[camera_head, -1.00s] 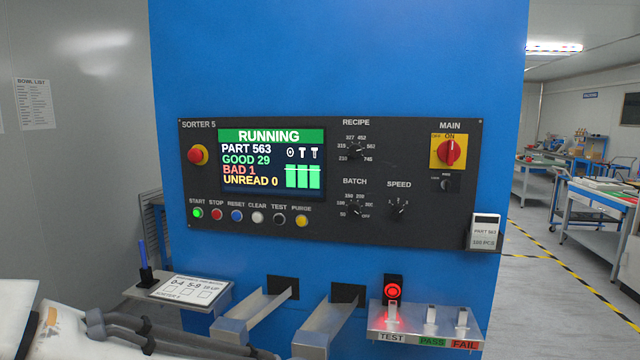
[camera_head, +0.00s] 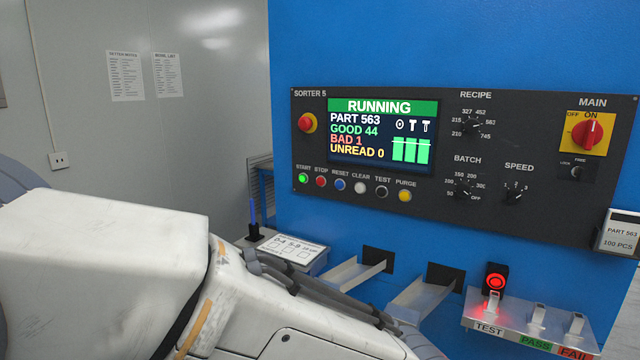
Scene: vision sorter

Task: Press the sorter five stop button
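The red stop button (camera_head: 321,182) sits in the button row on the black sorter 5 panel (camera_head: 400,190), under the label STOP. It is between the green start button (camera_head: 303,178) and the blue reset button (camera_head: 340,184). A larger red mushroom knob (camera_head: 307,123) is above it at the panel's left. The screen (camera_head: 381,133) reads RUNNING, part 563, good 44, bad 1, unread 0. My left arm crosses the lower left of the view; its gripper is outside the frame. My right arm and gripper do not show.
Two metal chutes (camera_head: 352,274) stick out below the panel. A shelf with a card (camera_head: 292,249) and a blue pen (camera_head: 252,207) stands at their left. A tray marked TEST, PASS, FAIL (camera_head: 510,328) juts out at the right. The panel's front is clear.

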